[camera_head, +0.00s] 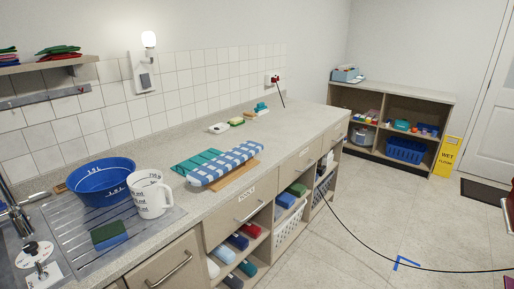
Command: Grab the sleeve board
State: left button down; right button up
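The sleeve board (228,163) lies on the grey countertop, to the right of the sink's drainer. It has a long padded top with a blue and white checked cover, over a light wooden base (240,174). A teal ribbed item (194,161) lies close behind its left end, and I cannot tell whether they touch. Neither of my grippers is in view.
A white measuring jug (149,194) and blue bowl (101,182) stand left of the board on the drainer (140,228). The countertop (290,137) to its right is mostly clear. A black cable (365,246) crosses the floor near a yellow wet-floor sign (447,156).

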aim_at(216, 175)
jog(key=i+u, duration=0.1)
jog(key=u, duration=0.2)
jog(key=i+l+u, duration=0.1)
jog(key=i+l, duration=0.45)
jog(key=l, duration=0.25)
jog(key=i+l+u, duration=0.15)
jog(key=i+l, duration=0.15)
jog(key=l, duration=0.1)
